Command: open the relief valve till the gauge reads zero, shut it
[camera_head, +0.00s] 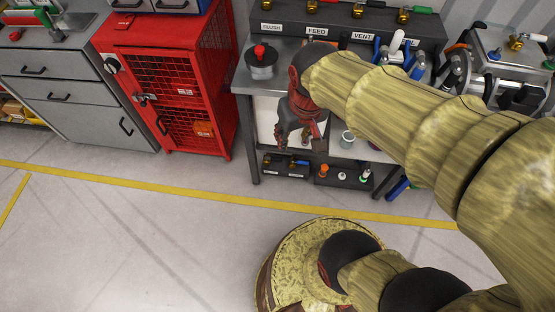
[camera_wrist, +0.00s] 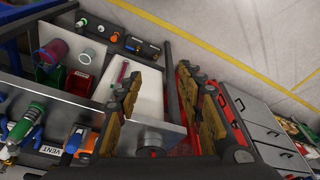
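My gripper (camera_head: 302,138) hangs low at the bench's front edge, pointing down. In the wrist view its two fingers (camera_wrist: 158,85) stand wide apart with nothing held between them. Several brass valves (camera_head: 361,8) with coloured handles sit along a dark rail labelled FLUSH, FEED and VENT at the back of the bench. A metal drive unit (camera_head: 490,70) stands at the right, with a brass fitting (camera_head: 518,42) on top. I cannot tell which part is the relief valve. No gauge face is readable. My arm hides part of the bench and unit.
A grey pot with a red knob (camera_head: 262,60) sits on the bench's left end. A red mesh cabinet (camera_head: 190,85) and grey drawers (camera_head: 75,90) stand to the left. Small black trays (camera_head: 343,176) lie below the bench.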

